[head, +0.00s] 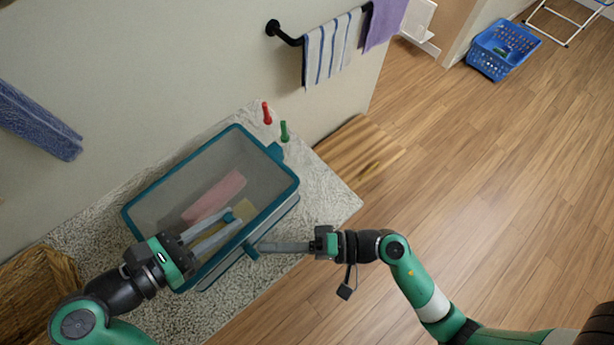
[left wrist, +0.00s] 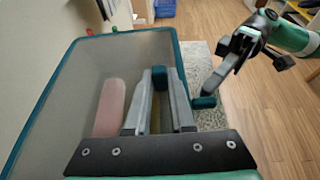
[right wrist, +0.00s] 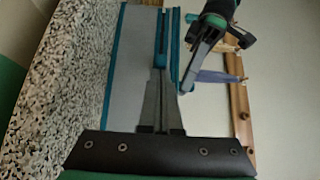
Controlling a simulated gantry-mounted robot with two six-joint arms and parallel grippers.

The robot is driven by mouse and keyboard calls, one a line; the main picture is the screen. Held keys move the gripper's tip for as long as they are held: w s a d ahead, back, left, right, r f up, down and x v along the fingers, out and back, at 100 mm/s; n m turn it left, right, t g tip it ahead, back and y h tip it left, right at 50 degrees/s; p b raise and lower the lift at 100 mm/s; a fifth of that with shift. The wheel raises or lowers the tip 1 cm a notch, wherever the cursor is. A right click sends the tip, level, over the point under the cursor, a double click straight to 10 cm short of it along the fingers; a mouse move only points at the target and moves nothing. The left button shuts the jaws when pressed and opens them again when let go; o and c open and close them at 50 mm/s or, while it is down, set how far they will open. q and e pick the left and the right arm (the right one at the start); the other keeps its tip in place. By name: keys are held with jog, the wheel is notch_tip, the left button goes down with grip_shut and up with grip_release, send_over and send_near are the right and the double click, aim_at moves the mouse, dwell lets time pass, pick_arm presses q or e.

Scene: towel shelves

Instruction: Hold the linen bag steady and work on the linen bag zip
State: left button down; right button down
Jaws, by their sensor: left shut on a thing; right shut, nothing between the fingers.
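The linen bag (head: 160,200) is a grey open-topped box with a teal rim, standing on a speckled surface; pink and yellowish cloths lie inside. My left gripper (head: 232,217) reaches over the near rim and is shut on a small teal tab (left wrist: 160,78). My right gripper (head: 258,247) is shut and empty at the bag's near right side. Its tips are close to another teal tab (head: 250,251), also seen in the left wrist view (left wrist: 204,102); contact is unclear. I cannot tell which tab is the zip pull. The right wrist view shows the bag's grey side (right wrist: 130,75).
A red peg (head: 266,113) and green peg (head: 284,131) stand behind the bag. A wicker basket (head: 35,295) is at lower left. A rail holds a striped towel (head: 332,48) and purple towel (head: 384,22). A blue basket (head: 500,48) stands on the open floor at right.

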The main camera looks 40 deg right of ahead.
jog(key=a, duration=0.4)
jog(key=s+a, duration=0.1)
jog(key=a, duration=0.6)
jog(key=shift+s+a, duration=0.15)
jog(key=shift+a, duration=0.2)
jog(key=shift+d, duration=0.35)
jog(key=d, duration=0.5)
jog(key=shift+s, duration=0.15)
pick_arm(q)
jog(key=c, duration=0.7)
grip_release()
pick_arm(e)
jog(key=v, duration=0.8)
jog(key=shift+s, duration=0.2)
